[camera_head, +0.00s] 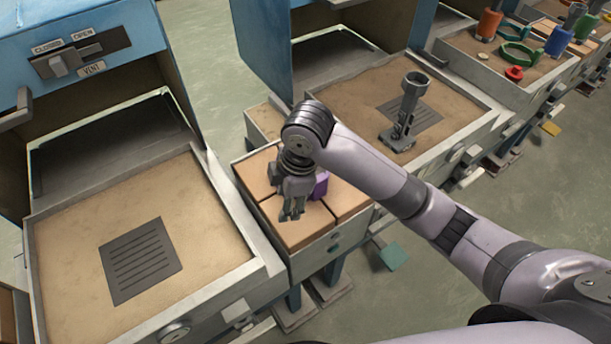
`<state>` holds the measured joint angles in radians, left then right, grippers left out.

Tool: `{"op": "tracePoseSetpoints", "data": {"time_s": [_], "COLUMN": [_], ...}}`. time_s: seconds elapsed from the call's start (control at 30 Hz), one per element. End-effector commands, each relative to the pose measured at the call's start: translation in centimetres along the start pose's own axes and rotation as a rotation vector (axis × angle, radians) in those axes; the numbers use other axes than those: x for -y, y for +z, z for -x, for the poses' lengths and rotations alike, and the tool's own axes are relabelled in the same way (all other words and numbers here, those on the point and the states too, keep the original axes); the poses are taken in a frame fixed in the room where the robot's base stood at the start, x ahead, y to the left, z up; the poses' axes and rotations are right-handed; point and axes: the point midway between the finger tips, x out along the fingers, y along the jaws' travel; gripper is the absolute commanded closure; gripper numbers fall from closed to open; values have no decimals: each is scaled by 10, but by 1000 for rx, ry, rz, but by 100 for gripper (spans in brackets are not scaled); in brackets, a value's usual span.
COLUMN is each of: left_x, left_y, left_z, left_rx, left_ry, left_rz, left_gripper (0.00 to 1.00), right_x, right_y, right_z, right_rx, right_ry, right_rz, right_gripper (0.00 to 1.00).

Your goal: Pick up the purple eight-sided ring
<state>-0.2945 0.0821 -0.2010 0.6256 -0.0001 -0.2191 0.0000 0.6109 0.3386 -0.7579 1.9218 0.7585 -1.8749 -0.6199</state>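A purple thing (321,184) sits on the small divided wooden-topped box between two sand-coloured trays. It is mostly hidden behind my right gripper and wrist, so its eight-sided outline cannot be made out. My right gripper (291,212) points down over the same box, just left of the purple thing and in front of it. Whether its fingers are open or shut, or touch the purple thing, cannot be told. My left gripper is not in view.
A tray with a dark slotted grate (140,260) is at left under a blue vent housing (75,45). A grey upright fixture (405,112) stands on the tray behind. Green rings (519,54), a red piece (514,73) and coloured cylinders lie at far right.

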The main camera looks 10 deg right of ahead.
Motion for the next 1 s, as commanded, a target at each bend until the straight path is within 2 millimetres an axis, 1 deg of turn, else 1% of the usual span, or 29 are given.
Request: {"op": "tracePoseSetpoints", "data": {"time_s": [0.03,0.2,0.33,0.4,0.47,0.57,0.63,1.0], "left_x": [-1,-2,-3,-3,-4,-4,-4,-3], "left_y": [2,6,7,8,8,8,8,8], "left_z": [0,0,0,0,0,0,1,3], "left_rx": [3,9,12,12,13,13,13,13], "left_ry": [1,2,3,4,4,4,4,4], "left_rz": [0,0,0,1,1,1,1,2], "left_gripper": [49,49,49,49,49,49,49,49], "right_x": [-16,-49,-65,-70,-72,-73,-72,-66], "right_y": [6,27,41,46,49,53,57,79], "right_z": [14,52,78,86,90,87,76,1], "right_rx": [48,174,237,256,266,273,274,274], "right_ry": [-1,-54,-86,-99,-106,-115,-117,-114], "right_rz": [63,230,294,313,323,329,329,329], "right_gripper": [57,57,57,57,57,57,57,57]}}
